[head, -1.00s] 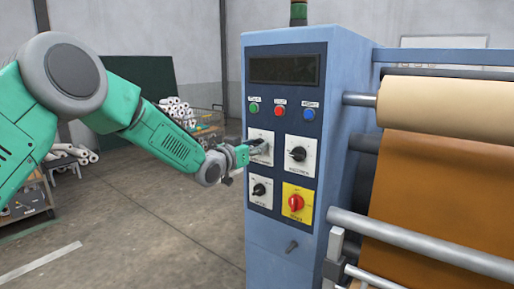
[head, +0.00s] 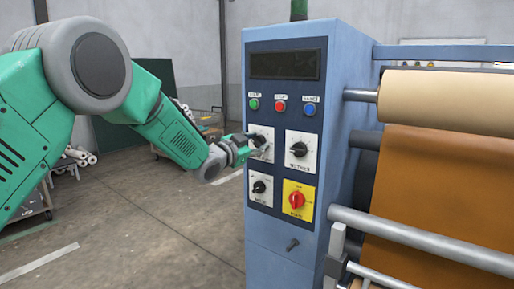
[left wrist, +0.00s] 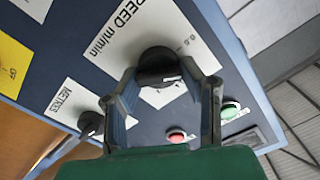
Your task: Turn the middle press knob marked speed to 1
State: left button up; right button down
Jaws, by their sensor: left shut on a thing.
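The speed knob (head: 261,141) is a black knob on a white plate at the upper left of the press panel. In the left wrist view the black knob (left wrist: 158,62) sits on a plate lettered "SPEED m/min", with a small white mark on the knob and part of a scale showing. My left gripper (head: 250,146) is at this knob. In the left wrist view its two fingers (left wrist: 160,78) are on either side of the knob and shut on it. The fingers hide part of the plate, and I cannot read the knob's setting. My right gripper is not in view.
A second black knob (head: 299,150) is to the right, another (head: 259,187) below, and a red switch (head: 296,201) on yellow at lower right. Green, red and blue buttons (head: 280,108) are above. Rollers (head: 440,97) with brown sheet are at right. Floor at left is open.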

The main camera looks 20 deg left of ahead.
pick_arm(q)
jog(key=shift+s+f+m+b, duration=0.1)
jog(key=shift+f+m+b, duration=0.2)
jog(key=shift+m, duration=0.3)
jog(key=shift+f+m+b, duration=0.2)
jog(key=shift+m+b, duration=0.05)
jog(key=shift+m, duration=0.35)
jog(key=o, duration=1.2)
jog(key=shift+c, duration=0.2)
jog(key=shift+r, duration=0.2)
jog(key=shift+r, duration=0.1)
jog(key=v, duration=1.2)
